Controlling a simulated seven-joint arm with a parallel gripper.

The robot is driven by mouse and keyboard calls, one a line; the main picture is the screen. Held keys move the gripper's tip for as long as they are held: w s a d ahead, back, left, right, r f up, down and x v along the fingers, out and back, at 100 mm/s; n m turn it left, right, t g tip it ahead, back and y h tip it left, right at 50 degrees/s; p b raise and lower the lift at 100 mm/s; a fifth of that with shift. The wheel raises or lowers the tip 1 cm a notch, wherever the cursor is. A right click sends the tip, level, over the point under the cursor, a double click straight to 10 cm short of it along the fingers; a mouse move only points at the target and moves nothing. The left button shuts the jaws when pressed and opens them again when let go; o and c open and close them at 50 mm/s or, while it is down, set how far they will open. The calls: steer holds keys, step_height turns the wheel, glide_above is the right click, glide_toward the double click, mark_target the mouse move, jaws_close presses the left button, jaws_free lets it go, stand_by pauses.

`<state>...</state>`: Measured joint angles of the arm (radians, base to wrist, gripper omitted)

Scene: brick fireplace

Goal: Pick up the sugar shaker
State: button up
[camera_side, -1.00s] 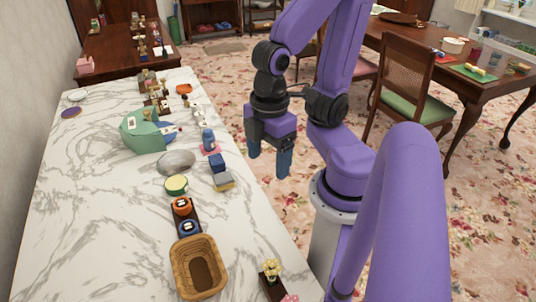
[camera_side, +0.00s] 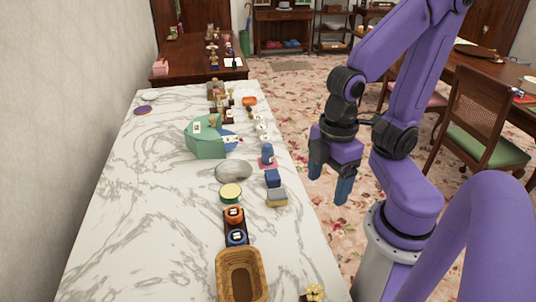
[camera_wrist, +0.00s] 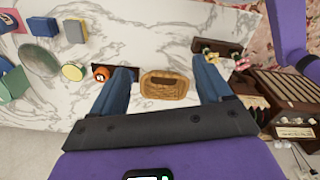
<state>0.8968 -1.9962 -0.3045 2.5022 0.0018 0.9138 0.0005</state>
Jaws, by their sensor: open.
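A small blue upright container with a rounded top (camera_side: 267,151) stands on a pink square near the right edge of the marble counter. It may be the sugar shaker, but it is too small to be sure. In the wrist view, part of a blue object (camera_wrist: 8,22) shows at the upper left edge. My gripper (camera_side: 330,183) is open and empty, pointing down beyond the counter's right edge, apart from every object. In the wrist view its two blue fingers (camera_wrist: 162,68) stand wide apart, with a wicker basket (camera_wrist: 164,92) seen between them.
A blue box (camera_side: 272,178), a grey-and-yellow block (camera_side: 277,197), a grey oval stone-like dish (camera_side: 233,171) and a green-and-yellow tin (camera_side: 230,193) crowd near the container. A green angular object (camera_side: 203,143) stands behind.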

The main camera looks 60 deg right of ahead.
stand_by(0.7)
steer(key=n+t+h, duration=0.2)
steer(key=n+h, duration=0.5)
steer(key=h, duration=1.1)
glide_above(270, 146)
steer(key=a, duration=0.5)
step_height(270, 146, down, 14)
steer(key=r, duration=0.1)
steer(key=f, duration=0.8)
steer(key=shift+w+a+f, duration=0.1)
steer(key=shift+w+a, duration=0.05)
steer(key=shift+a, duration=0.05)
steer(key=shift+w+d, duration=0.2)
steer(key=shift+d, duration=1.05)
steer(key=shift+w+d, duration=0.15)
steer(key=shift+d, duration=1.1)
steer(key=shift+w+d, duration=0.2)
steer(key=shift+d, duration=1.05)
steer(key=c, duration=1.1)
